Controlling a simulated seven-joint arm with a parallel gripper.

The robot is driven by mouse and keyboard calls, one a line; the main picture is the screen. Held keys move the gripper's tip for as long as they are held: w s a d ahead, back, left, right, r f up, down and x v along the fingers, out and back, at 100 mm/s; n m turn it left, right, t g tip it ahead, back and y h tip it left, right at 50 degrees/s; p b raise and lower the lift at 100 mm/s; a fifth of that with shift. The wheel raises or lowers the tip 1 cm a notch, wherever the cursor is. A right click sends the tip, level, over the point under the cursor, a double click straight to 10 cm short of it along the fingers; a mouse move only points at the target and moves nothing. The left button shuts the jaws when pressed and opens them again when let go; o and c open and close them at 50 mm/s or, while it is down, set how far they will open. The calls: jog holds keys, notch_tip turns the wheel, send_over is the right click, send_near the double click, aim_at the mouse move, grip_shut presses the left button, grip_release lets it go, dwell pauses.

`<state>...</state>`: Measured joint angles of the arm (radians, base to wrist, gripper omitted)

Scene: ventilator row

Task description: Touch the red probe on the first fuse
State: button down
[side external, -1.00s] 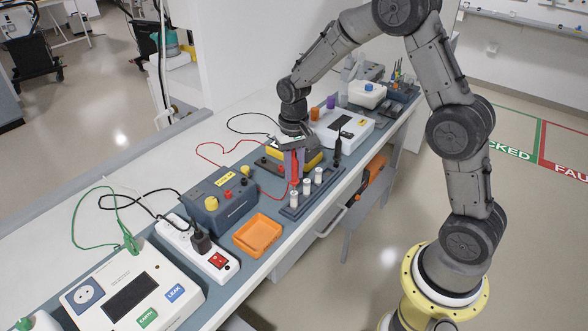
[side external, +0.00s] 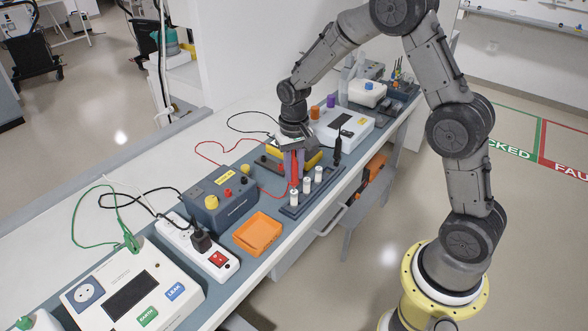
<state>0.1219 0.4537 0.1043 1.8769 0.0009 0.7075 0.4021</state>
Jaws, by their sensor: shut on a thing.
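My gripper (side external: 294,162) is shut on the red probe (side external: 293,172) and points it downward. The probe is close above the fuse nearest the orange tray (side external: 294,197), in a row of three white fuses on a dark holder (side external: 290,212). The tip is small here, and I cannot tell whether it touches that fuse. The other two fuses stand upright, the middle one (side external: 306,186) and the far one (side external: 318,175). A red lead (side external: 212,143) loops behind. A black probe (side external: 338,150) stands upright beyond the fuses.
An empty orange tray (side external: 258,233) lies in front of the fuse holder. A grey box with knobs (side external: 220,208) is to its left, and a white power strip (side external: 195,245) is beside it. A white meter (side external: 343,128) stands behind the black probe.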

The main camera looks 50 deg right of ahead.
dwell(0.5)
jog(key=shift+r, duration=3.5)
jog(key=s+a+f+n, duration=0.1)
jog(key=a+f+n, duration=0.4)
jog(key=f, duration=0.6)
jog(key=shift+s+n, duration=0.4)
jog(key=shift+n, duration=0.1)
jog(key=d, duration=1.4)
jog(key=shift+w+r, duration=0.1)
jog(key=shift+d, duration=0.55)
